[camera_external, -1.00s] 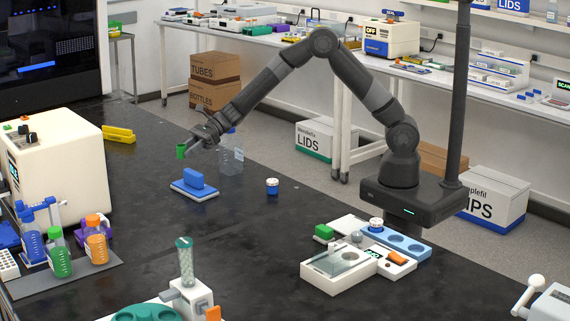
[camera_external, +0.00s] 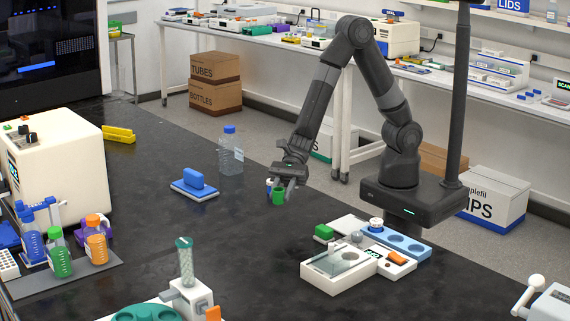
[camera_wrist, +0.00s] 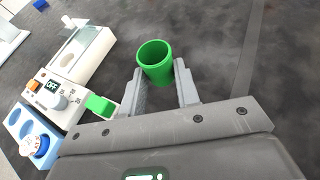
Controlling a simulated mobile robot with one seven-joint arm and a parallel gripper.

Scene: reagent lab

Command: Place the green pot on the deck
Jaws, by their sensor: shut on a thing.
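The green pot (camera_external: 279,198) is a small open cup held between the fingers of my gripper (camera_external: 284,188). In the wrist view my gripper (camera_wrist: 160,80) is shut on the pot (camera_wrist: 155,60), whose open mouth shows and looks empty. The pot is above the black bench, apart from the light blue block with round wells (camera_external: 427,256), which looks like the deck. That block (camera_wrist: 38,124) is at the left edge of the wrist view. A white jar with a blue band (camera_external: 376,224) sits in one well; other wells are empty.
A white device with a green block (camera_external: 323,232) and an orange part stands beside the blue block. A blue-handled block (camera_external: 194,183) and a clear bottle (camera_external: 231,155) stand left. Bench between is clear.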

